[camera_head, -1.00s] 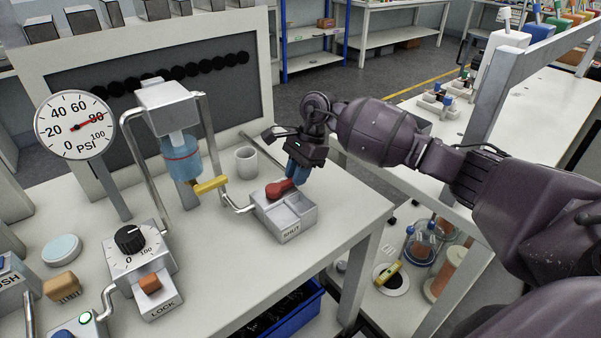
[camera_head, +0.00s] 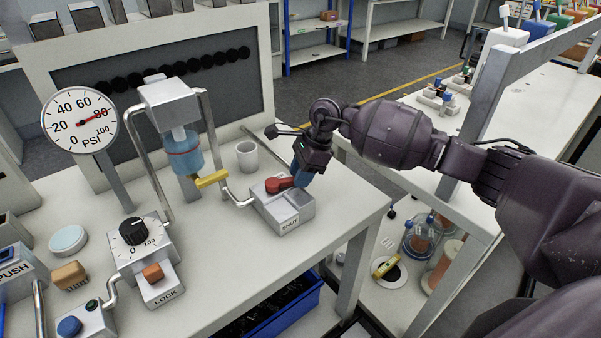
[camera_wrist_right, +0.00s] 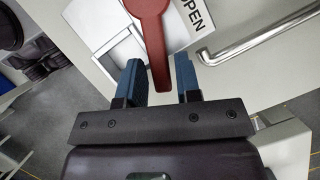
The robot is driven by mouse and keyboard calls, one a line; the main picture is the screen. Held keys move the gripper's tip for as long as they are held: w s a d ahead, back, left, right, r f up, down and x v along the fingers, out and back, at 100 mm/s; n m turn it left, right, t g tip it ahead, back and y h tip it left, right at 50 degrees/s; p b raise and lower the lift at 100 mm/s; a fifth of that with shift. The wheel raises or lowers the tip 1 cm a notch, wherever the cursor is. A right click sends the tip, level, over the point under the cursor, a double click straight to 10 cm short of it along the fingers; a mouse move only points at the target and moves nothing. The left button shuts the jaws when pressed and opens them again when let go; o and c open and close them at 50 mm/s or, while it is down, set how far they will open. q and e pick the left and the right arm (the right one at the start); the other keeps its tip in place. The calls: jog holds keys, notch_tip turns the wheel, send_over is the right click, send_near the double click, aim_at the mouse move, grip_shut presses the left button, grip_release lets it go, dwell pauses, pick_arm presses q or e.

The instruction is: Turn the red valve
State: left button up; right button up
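The red valve (camera_head: 280,184) is a lever handle on top of a small grey box (camera_head: 292,222) whose front label reads SHUT. Its handle points right, toward my right gripper (camera_head: 301,178). In the right wrist view the red handle (camera_wrist_right: 153,40) reaches in between the two blue fingers of my right gripper (camera_wrist_right: 159,70). The fingers stand apart, with a gap on each side of the handle. A label reading OPEN (camera_wrist_right: 194,14) shows beside the handle there. My left gripper is not in view.
A pressure gauge (camera_head: 80,121) reads about 80. A blue cylinder with a yellow lever (camera_head: 212,179), a white cup (camera_head: 247,156) and a black dial (camera_head: 132,231) stand left of the valve box. A bent metal pipe (camera_head: 237,200) meets the box. The table's right edge is close by.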

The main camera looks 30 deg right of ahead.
jog(key=shift+o, duration=1)
jog(key=shift+r, duration=0.15)
jog(key=v, duration=1)
jog(key=shift+d+r, duration=0.2)
jog(key=shift+r, duration=0.05)
jog(key=shift+c, duration=0.2)
